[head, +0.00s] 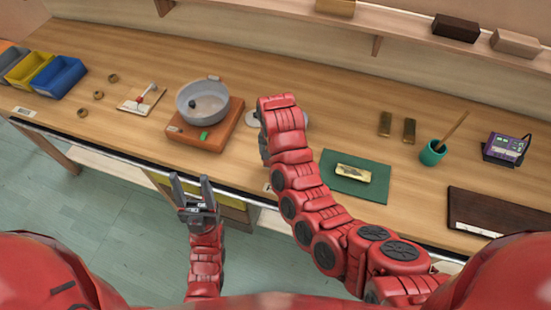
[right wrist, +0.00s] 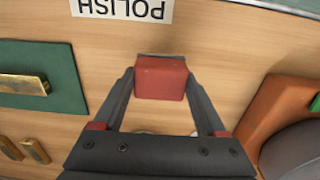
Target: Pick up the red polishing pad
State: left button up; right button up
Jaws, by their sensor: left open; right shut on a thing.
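The red polishing pad (right wrist: 161,78) is a small red block in the right wrist view, close to the POLISH label (right wrist: 122,8). My right gripper (right wrist: 160,84) is shut on it, with one dark finger against each side. I cannot tell whether the pad touches the bench. In the head view my right arm hides the pad and the right gripper's fingers. My left gripper (head: 190,180) is open and empty, its fingers pointing up the picture, in front of the bench edge.
A grey bowl (head: 203,101) on an orange-brown board (head: 213,136) stands left of my right arm. A green mat (head: 372,185) with a brass bar (head: 353,173) lies to its right. A teal cup (head: 433,153) stands further right. Bare wood lies around the POLISH label.

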jog(key=s, duration=0.1)
jog(key=s+p, duration=0.1)
jog(key=s, duration=0.1)
jog(key=s+r+p, duration=0.1)
jog(key=shift+s+a, duration=0.15)
jog(key=shift+a, duration=0.25)
jog(key=s+a, duration=0.1)
jog(key=s, duration=0.9)
jog(key=shift+a+r, duration=0.25)
jog(key=shift+a, duration=0.1)
